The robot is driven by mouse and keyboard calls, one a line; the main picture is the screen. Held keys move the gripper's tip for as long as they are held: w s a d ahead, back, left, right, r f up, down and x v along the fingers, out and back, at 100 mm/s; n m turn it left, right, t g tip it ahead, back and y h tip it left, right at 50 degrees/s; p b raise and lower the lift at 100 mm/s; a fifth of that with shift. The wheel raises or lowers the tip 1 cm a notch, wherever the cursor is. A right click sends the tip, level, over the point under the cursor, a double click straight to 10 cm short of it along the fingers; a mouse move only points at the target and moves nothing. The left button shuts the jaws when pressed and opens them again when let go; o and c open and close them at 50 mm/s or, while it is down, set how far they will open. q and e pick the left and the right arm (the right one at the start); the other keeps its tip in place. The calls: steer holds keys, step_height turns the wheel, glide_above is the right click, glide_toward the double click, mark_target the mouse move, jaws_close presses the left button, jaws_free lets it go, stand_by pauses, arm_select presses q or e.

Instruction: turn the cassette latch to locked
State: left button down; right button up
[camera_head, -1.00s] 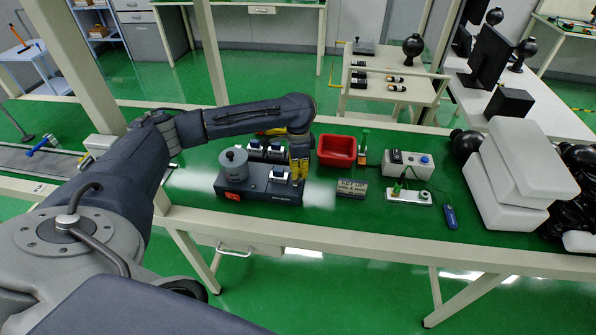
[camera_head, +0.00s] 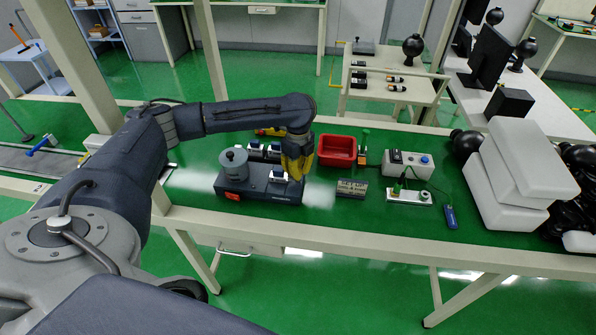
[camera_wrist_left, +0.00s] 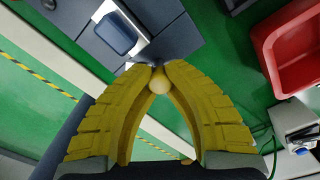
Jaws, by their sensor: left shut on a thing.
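One block (camera_head: 279,174) is close beside my left gripper (camera_head: 296,176), which is over the unit's right end. In the left wrist view, the yellow fingers (camera_wrist_left: 158,70) close at their tips around a pale round knob (camera_wrist_left: 160,84), beside a blue-topped block (camera_wrist_left: 117,33). The knob looks like the latch handle; its mount and the latch's setting are hidden. My right gripper is out of view.
A red bin (camera_head: 337,151) stands right of the unit. A small dark sign (camera_head: 352,188), a switch box (camera_head: 408,164) and a white plate with a green knob (camera_head: 408,196) lie further right. White foam blocks (camera_head: 515,180) stack at the bench's right end.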

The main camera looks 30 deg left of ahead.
arm_select(q)
steer(key=m, duration=0.6)
steer(key=shift+m, duration=0.4)
stand_by(0.4)
steer(key=c, duration=1.2)
jaws_free()
steer(key=shift+o, duration=0.2)
